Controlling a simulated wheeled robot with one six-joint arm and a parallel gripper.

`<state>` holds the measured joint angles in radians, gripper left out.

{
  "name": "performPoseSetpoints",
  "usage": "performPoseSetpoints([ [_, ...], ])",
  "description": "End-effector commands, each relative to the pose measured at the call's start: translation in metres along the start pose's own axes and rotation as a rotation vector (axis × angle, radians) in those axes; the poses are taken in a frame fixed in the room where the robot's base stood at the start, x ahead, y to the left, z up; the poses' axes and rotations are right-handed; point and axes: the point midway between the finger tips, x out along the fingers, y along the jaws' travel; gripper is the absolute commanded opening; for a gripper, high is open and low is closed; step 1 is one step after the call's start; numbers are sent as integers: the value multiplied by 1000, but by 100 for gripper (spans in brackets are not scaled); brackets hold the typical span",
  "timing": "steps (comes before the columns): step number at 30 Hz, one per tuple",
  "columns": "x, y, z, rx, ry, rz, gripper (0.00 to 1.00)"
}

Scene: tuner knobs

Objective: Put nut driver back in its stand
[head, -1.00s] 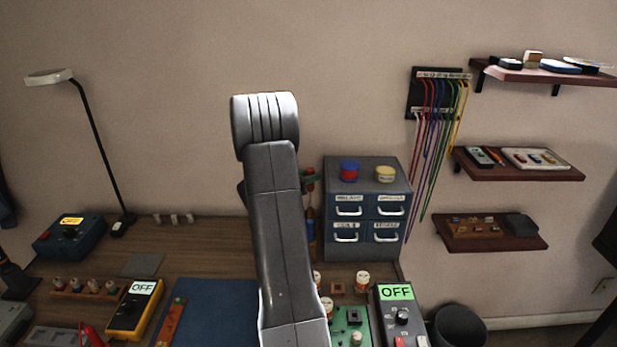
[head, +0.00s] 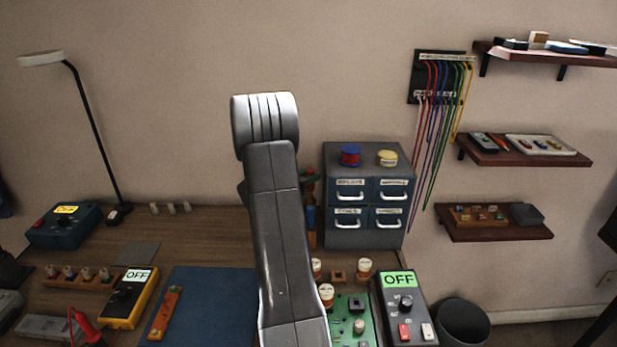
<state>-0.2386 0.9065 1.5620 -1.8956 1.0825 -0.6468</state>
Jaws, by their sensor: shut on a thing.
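My arm fills the middle of the head view, and my gripper is hidden behind it. No nut driver can be made out, so I cannot tell where it is. A partly covered upright rack of tools (head: 311,215), with blue, red and green parts, shows just right of my arm, against the drawer cabinet. It may be the stand, but most of it is behind my arm.
The blue drawer cabinet (head: 366,195) stands right of the rack. On the bench (head: 215,230) lie a blue mat (head: 210,300), a yellow meter (head: 130,298), a green circuit board (head: 350,318) and a grey meter (head: 408,306). A lamp (head: 90,135) stands left.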

Motion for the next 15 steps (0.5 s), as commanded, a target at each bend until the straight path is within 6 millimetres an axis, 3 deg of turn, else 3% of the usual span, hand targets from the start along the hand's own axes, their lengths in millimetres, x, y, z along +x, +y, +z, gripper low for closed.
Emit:
performPoseSetpoints([
  [15,5,0,-27,0,-1,0,0],
])
